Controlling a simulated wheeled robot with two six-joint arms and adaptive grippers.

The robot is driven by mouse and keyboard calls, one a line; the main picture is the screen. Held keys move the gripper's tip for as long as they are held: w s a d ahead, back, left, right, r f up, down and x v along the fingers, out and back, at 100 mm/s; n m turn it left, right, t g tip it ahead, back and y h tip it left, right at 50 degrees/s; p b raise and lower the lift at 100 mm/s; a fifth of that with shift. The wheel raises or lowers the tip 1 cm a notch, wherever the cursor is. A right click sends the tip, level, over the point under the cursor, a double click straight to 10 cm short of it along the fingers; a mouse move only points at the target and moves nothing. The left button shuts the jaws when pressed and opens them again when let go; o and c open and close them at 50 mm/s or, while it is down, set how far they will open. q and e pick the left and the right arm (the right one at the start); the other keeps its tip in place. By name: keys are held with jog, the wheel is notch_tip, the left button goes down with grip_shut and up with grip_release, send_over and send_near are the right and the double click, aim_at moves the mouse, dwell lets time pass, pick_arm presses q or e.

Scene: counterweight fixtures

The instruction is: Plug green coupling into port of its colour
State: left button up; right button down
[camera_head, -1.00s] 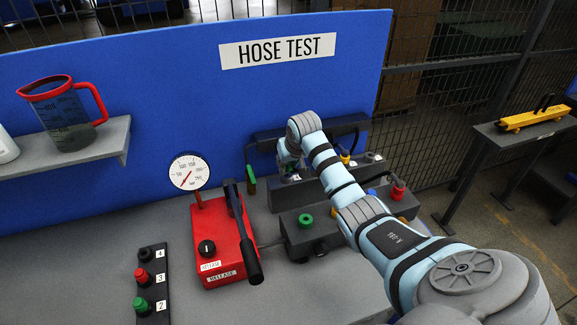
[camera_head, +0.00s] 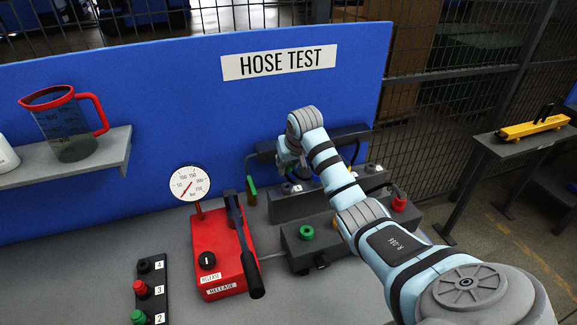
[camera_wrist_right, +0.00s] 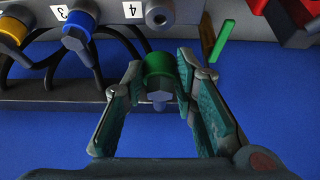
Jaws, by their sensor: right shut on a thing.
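My right gripper (camera_wrist_right: 163,78) is shut on the green coupling (camera_wrist_right: 158,70), which sits between its fingertips in the right wrist view. In the head view the right gripper (camera_head: 289,160) is by the blue panel, over the rear dark block (camera_head: 288,208); the coupling is hidden there. In the wrist view a grey socket marked 4 (camera_wrist_right: 159,15) is empty and apart from the coupling. A green-ringed port (camera_head: 306,232) is on top of the front dark block (camera_head: 297,252), left of my forearm. My left gripper is not in view.
In the wrist view blue (camera_wrist_right: 78,28) and yellow (camera_wrist_right: 14,30) couplings with black hoses sit beside the empty socket. A red pump (camera_head: 222,260) with a black lever stands left of the blocks. A red port (camera_head: 399,204) is at the right, beyond my arm.

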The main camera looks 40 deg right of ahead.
jog(key=s+a, duration=0.2)
jog(key=s, duration=0.6)
jog(key=s+a, duration=0.3)
jog(key=s, duration=0.4)
jog(key=shift+s+a, duration=0.2)
jog(key=shift+s, duration=0.2)
jog(key=shift+w, duration=0.1)
jog(key=shift+f+b, duration=0.65)
jog(key=shift+f, duration=0.4)
jog(key=shift+f, duration=1.45)
